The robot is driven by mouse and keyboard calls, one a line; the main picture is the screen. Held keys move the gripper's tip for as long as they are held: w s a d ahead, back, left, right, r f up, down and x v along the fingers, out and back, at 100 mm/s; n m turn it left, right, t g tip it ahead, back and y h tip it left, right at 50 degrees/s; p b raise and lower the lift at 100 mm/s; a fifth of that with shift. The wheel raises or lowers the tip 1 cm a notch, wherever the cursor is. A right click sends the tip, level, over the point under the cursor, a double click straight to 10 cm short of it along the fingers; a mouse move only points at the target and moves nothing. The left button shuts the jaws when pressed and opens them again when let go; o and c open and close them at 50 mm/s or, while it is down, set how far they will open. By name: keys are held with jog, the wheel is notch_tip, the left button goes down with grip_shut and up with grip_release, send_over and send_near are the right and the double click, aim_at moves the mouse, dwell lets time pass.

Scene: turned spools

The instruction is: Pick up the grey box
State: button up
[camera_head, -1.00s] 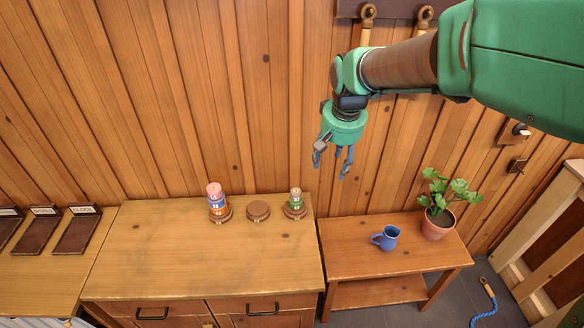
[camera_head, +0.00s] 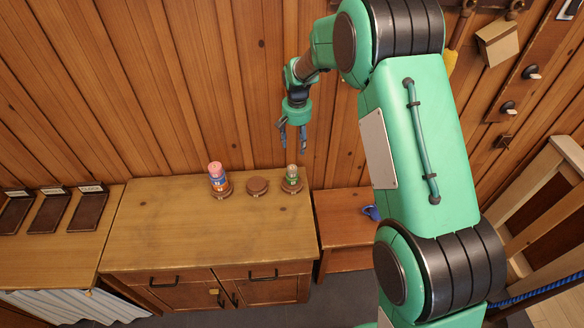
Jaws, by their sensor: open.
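I see no clear grey box in the head view. My gripper (camera_head: 293,146) is open and empty, with its fingers pointing down. In the picture it is just above the green spool stack (camera_head: 291,182) with a pale top; the real height between them is hard to judge. Left of that stack is a bare round brown base (camera_head: 257,185). Further left stands a stack of pink, blue and orange pieces (camera_head: 218,178) on a similar base. All three stand at the back of the wooden cabinet (camera_head: 190,240).
A lower wooden side table (camera_head: 340,230) with a blue mug (camera_head: 371,212) is right of the cabinet, partly hidden by my arm. Dark labelled trays (camera_head: 50,212) lie on the left bench. The plank wall is close behind. The cabinet top's front is clear.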

jog(key=f, duration=0.1)
jog(key=w+f, duration=0.1)
jog(key=a+f+p, duration=0.1)
jog(key=shift+w+f, duration=0.25)
jog(key=shift+f, duration=0.1)
jog(key=shift+f, duration=0.1)
send_over(292, 168)
jog(key=f, duration=0.7)
jog(key=shift+s+d, duration=0.1)
jog(key=shift+s, duration=0.1)
jog(key=shift+f, duration=0.7)
jog(key=shift+p, duration=0.3)
jog(key=shift+w+f+p, duration=0.15)
jog(key=shift+f+p, duration=0.2)
jog(key=shift+f, duration=2.25)
